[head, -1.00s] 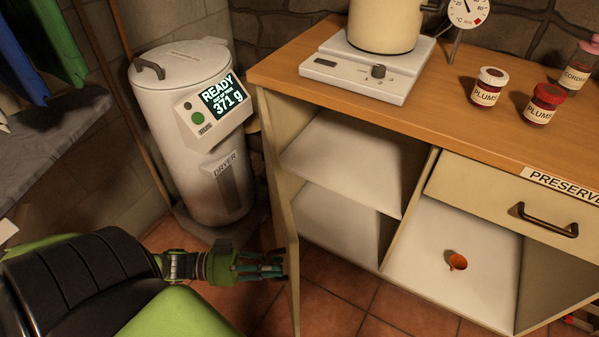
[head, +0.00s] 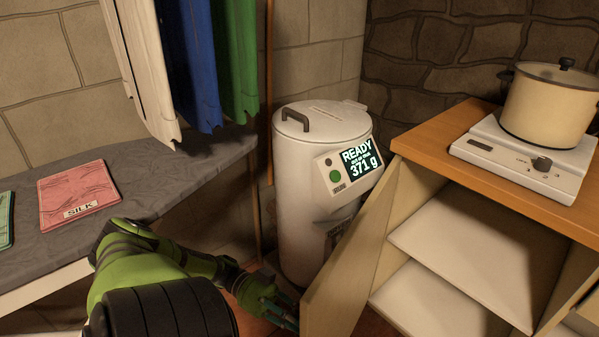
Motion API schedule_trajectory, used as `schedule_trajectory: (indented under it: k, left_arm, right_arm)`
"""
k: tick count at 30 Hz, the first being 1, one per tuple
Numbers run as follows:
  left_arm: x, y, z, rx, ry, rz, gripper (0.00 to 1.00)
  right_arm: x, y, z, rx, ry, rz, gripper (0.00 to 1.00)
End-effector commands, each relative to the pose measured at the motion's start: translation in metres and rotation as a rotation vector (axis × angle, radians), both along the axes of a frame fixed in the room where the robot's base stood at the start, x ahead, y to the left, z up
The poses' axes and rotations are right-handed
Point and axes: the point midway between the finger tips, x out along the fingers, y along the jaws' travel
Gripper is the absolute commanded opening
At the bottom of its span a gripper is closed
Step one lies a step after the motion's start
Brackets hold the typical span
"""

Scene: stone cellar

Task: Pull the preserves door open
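The cabinet door (head: 352,255) stands swung open at the left front of the wooden cabinet (head: 440,135), its broad pale face in view. My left gripper (head: 287,318) is low at the free edge of the door, on its left side, with dark fingertips close to the panel. Whether they touch it is not clear, and the fingers are too small and partly cut off to tell open from shut. The door's handle is not visible. My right gripper is not in view.
Inside the cabinet are pale shelves (head: 455,240). A dryer (head: 315,215) reading READY 371 g stands behind the door. A pot (head: 548,108) sits on a hot plate (head: 520,158). A grey-covered table (head: 150,165) with a pink SILK packet (head: 78,190) is at left.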

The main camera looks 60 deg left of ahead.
Motion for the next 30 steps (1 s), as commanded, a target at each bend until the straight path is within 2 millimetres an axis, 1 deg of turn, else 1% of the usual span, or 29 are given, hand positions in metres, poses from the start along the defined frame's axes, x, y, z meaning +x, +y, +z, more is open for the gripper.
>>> schedule_trajectory:
  k: [1, 6, 7, 8, 9, 20, 23, 30]
  left_arm:
    - [-0.002, 0.0, -0.002, 0.005, 0.007, -0.001, 0.0]
    - [-0.002, 0.0, -0.002, 0.006, 0.007, -0.001, 0.0]
    - [-0.002, 0.0, -0.003, 0.006, 0.007, -0.001, 0.29]
    - [-0.002, 0.0, -0.002, 0.006, 0.007, -0.001, 0.41]
    - [-0.001, 0.0, -0.002, 0.005, 0.005, -0.001, 0.46]
    - [-0.001, 0.002, -0.001, 0.004, 0.001, 0.001, 0.46]
    - [-0.003, 0.01, -0.001, 0.005, 0.002, 0.002, 0.46]
    - [-0.016, 0.045, -0.002, 0.007, 0.003, 0.004, 0.46]
  right_arm:
    - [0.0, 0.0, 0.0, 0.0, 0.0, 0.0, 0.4]
    - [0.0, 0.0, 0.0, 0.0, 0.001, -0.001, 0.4]
    - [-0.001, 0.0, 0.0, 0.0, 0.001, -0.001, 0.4]
    - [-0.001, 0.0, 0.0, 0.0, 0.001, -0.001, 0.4]
    - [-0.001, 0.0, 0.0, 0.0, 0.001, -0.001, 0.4]
    - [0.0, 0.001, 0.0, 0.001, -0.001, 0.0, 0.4]
    - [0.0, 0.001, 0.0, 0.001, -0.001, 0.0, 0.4]
    - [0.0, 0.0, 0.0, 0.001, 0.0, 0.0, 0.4]
